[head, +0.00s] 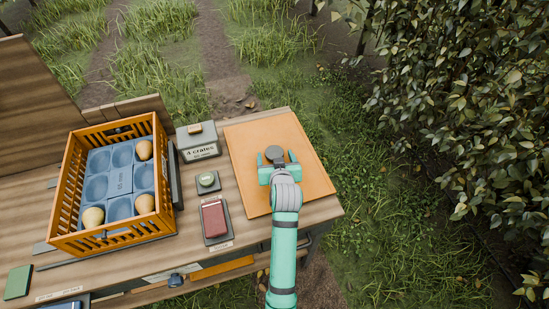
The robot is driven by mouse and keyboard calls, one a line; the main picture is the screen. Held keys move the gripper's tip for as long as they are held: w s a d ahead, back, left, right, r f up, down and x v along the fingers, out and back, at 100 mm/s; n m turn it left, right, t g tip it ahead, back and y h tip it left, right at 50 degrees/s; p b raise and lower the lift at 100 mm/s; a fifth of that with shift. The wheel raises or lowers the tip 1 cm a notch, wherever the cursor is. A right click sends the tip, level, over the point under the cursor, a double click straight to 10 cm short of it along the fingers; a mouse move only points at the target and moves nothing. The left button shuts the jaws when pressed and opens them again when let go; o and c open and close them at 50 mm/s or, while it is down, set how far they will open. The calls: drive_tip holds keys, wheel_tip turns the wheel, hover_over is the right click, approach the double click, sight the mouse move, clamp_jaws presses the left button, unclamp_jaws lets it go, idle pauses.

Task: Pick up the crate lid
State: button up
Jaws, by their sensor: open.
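The crate lid (308,178) is a flat orange panel lying on the right end of the wooden bench. A dark round knob (273,152) stands on its upper middle part. My gripper (277,158) is over the lid, with its teal fingers open to the left and right of the knob. I cannot tell from this view whether the fingers touch the knob or how high they are above the lid. My arm comes in from the bottom and covers part of the lid's near edge.
An orange crate (160,190) stands at the left, holding a blue tray (119,181) with several pears. Leafy foliage (460,100) fills the right.

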sight(275, 156)
drive_tip(key=shift+w+f, duration=0.3)
drive_tip(key=shift+w, duration=0.35)
drive_tip(key=c, duration=1.4)
drive_tip(key=shift+o, duration=0.2)
wheel_tip(275, 156, up, 10)
